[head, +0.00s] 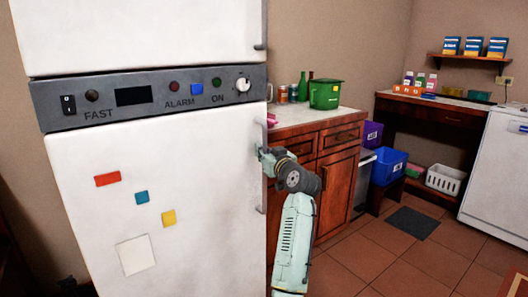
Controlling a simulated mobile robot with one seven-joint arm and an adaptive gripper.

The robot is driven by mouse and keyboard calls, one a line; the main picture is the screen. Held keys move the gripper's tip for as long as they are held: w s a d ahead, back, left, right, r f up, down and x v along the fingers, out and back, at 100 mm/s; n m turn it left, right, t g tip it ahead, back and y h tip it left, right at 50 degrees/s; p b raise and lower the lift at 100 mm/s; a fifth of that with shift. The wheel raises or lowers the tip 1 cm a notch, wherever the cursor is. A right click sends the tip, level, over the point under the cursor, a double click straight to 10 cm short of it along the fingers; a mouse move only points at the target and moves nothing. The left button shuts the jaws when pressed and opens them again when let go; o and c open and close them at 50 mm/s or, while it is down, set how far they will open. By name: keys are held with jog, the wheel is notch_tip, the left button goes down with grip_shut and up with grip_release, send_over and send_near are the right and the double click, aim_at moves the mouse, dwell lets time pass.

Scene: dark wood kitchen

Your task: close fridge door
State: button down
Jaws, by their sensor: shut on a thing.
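The white fridge (160,190) fills the left of the head view. Its lower door carries several colored magnets and a pale note. The door lies close under the grey control panel (150,97), and no open interior shows. Whether a small gap remains at its edge I cannot tell. A vertical handle (262,207) runs along the door's right edge. My gripper (262,154) is at the middle of this handle and shut on it. The fingertips are small and partly hidden by the door edge.
A wooden cabinet (337,190) with a counter stands right behind my arm, with a green pot (325,94) on top. A blue bin (389,167) and a white basket (445,179) are farther right. Tiled floor (385,255) is open in front, with a dark mat (413,222).

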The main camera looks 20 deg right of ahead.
jog(key=c, duration=1.6)
grip_release()
jog(key=shift+w, duration=0.15)
jog(key=shift+o, duration=0.2)
jog(key=s+d, duration=0.1)
jog(key=s, duration=1.1)
jog(key=shift+d, duration=0.2)
